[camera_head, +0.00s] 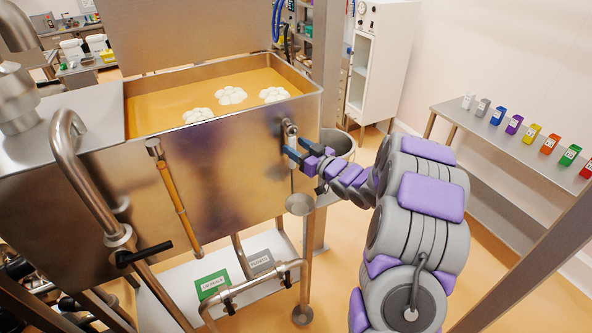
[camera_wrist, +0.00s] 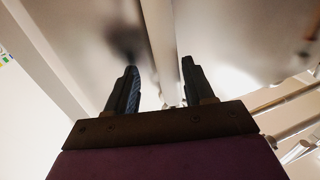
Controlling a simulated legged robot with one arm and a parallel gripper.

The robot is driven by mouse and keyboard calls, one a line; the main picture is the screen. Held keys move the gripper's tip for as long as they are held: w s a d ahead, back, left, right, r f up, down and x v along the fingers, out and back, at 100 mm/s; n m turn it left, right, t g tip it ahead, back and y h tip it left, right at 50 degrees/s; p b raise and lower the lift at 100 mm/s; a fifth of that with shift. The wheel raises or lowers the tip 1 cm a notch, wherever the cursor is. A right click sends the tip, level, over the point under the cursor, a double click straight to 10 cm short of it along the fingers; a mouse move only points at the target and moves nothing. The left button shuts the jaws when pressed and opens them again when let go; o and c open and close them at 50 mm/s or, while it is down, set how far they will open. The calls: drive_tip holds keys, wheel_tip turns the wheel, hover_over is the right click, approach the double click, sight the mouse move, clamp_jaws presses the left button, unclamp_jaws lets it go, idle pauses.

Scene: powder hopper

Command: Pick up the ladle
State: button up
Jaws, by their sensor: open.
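The ladle is a metal tool hanging upright on the right side of the steel hopper (camera_head: 222,150). Its round bowl (camera_head: 300,204) is at the bottom, and its handle rises toward a bracket (camera_head: 289,130) near the hopper's rim. My gripper (camera_head: 297,153) is at the handle's upper part, coming from the right, and partly hides it. In the wrist view my gripper (camera_wrist: 160,85) shows two dark fingers spread apart. A pale upright strip (camera_wrist: 160,40) shows between and beyond them, perhaps the handle. I cannot tell whether the fingers touch it.
The hopper holds orange powder (camera_head: 165,105) with several white clumps. A sight tube (camera_head: 175,195) and a bent pipe (camera_head: 85,180) are on its front. A shelf (camera_head: 480,125) with coloured containers is at right. A round bin (camera_head: 337,143) stands behind my gripper.

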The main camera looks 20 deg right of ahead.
drive_tip(key=shift+w+a, duration=0.45)
drive_tip(key=shift+a, duration=0.1)
drive_tip(key=shift+a+r, duration=0.1)
drive_tip(key=shift+a, duration=0.45)
drive_tip(key=shift+w+d, duration=0.1)
drive_tip(key=shift+d, duration=0.75)
drive_tip(key=c, duration=0.7)
drive_tip(key=shift+a, duration=0.25)
drive_tip(key=shift+c, duration=1.3)
drive_tip(key=shift+a, duration=0.35)
clamp_jaws()
